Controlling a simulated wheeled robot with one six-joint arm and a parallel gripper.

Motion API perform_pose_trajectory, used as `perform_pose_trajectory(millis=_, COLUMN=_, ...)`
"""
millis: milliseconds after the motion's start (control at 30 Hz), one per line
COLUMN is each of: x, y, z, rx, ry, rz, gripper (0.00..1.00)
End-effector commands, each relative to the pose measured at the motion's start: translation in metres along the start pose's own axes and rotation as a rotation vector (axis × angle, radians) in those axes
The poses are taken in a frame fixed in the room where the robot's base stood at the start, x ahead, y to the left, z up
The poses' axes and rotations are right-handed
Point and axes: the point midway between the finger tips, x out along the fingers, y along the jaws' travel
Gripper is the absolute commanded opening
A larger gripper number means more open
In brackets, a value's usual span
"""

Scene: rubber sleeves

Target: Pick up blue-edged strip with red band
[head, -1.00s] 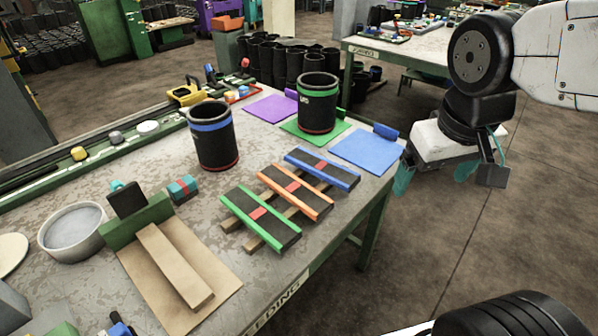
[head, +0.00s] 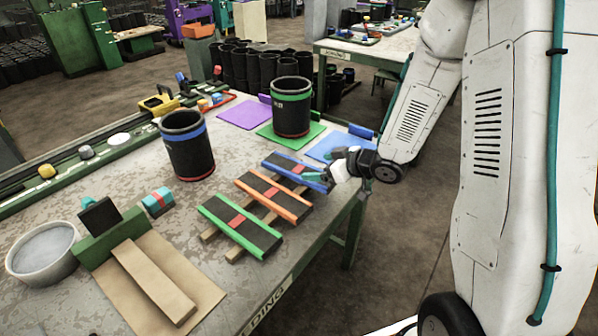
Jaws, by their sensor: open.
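The blue-edged strip (head: 283,166) is black with a red band near its middle. It lies farthest back of three strips on two wooden battens. An orange-edged strip (head: 259,185) and a green-edged strip (head: 227,217) lie in front of it, each also with a red band. My gripper (head: 325,179) is open at the right end of the blue-edged strip and partly hides that end. I cannot tell whether it touches the strip.
A black sleeve with a blue band (head: 189,153) stands left of the strips. A green-banded sleeve (head: 291,112) stands behind them on a green mat (head: 268,132). A blue mat (head: 325,147) lies beyond my gripper. A wooden jig (head: 150,275) sits at the front left.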

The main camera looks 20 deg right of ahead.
Motion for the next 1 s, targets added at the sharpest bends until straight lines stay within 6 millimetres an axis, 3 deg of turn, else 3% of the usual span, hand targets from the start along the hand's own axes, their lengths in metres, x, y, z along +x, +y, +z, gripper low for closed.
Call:
perform_pose_trajectory(millis=600, x=0.075, y=-0.002, z=0.004, rx=0.003, ry=0.012, rz=-0.017, gripper=0.91)
perform_pose_trajectory(millis=900, x=0.079, y=-0.002, z=0.003, rx=0.002, ry=0.012, rz=-0.015, gripper=0.91)
perform_pose_trajectory(millis=1000, x=0.079, y=-0.001, z=0.003, rx=0.003, ry=0.012, rz=-0.015, gripper=0.63)
